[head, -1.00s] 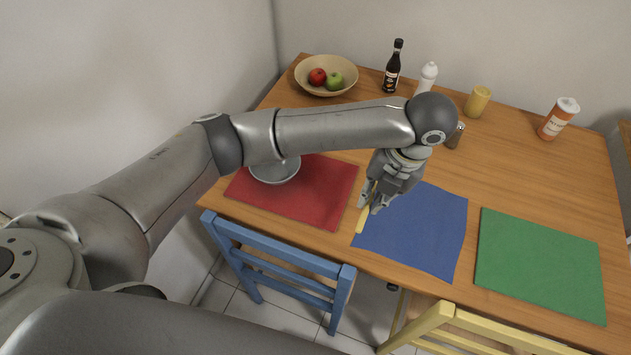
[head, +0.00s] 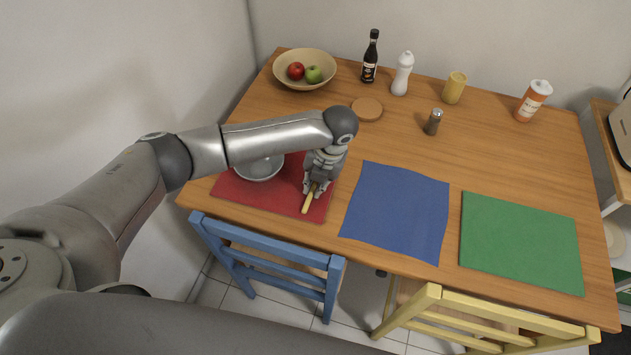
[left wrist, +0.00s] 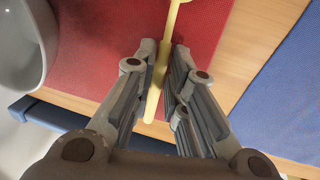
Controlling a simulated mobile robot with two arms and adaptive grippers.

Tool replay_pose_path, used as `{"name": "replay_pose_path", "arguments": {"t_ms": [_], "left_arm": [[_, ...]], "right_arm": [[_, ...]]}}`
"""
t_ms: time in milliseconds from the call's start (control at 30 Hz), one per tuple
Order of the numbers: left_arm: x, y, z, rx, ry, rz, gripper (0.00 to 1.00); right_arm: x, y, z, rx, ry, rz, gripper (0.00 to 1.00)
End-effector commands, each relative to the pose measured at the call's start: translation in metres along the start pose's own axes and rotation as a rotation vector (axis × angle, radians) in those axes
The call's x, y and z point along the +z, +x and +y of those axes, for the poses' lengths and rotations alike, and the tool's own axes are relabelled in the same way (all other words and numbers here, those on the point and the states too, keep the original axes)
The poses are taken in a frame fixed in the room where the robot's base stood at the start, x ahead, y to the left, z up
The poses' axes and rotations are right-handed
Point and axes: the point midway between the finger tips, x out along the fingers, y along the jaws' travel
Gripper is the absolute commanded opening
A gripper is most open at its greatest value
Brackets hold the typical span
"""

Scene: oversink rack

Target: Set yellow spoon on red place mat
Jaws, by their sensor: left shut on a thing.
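The yellow spoon (head: 307,203) is held between the fingers of my left gripper (head: 314,187), over the right part of the red place mat (head: 270,198). In the left wrist view, the spoon (left wrist: 166,60) runs lengthwise between the two fingers (left wrist: 160,75), with the red mat (left wrist: 105,40) behind it. One end of the spoon reaches past the mat's front edge in that view. I cannot tell whether the spoon touches the mat. A grey bowl (head: 259,168) sits on the left part of the red mat. My right gripper is not in view.
A blue mat (head: 397,210) and a green mat (head: 520,240) lie to the right. A fruit bowl (head: 290,84), bottles, a yellow cup (head: 454,88) and a shaker (head: 433,122) stand farther back. A blue chair (head: 270,265) and a yellow chair (head: 480,325) are at the front edge.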

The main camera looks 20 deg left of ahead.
Motion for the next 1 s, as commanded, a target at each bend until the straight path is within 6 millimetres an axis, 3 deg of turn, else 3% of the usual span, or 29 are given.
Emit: {"name": "replay_pose_path", "arguments": {"t_ms": [367, 400, 567, 1000], "left_arm": [[0.0, 0.0061, -0.0016, 0.0, 0.0, 0.0, 0.0], [0.0001, 0.006, -0.0017, 0.0, 0.0, -0.001, 0.16], [0.0001, 0.0057, -0.0017, -0.001, 0.0, -0.001, 0.35], [0.0007, -0.0022, -0.0018, -0.002, 0.001, -0.003, 0.35]], "right_arm": [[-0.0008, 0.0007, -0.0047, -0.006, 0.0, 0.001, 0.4], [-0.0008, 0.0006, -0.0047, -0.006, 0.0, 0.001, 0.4], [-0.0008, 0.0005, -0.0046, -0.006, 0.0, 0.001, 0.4], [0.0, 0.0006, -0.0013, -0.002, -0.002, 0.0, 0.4]]}}
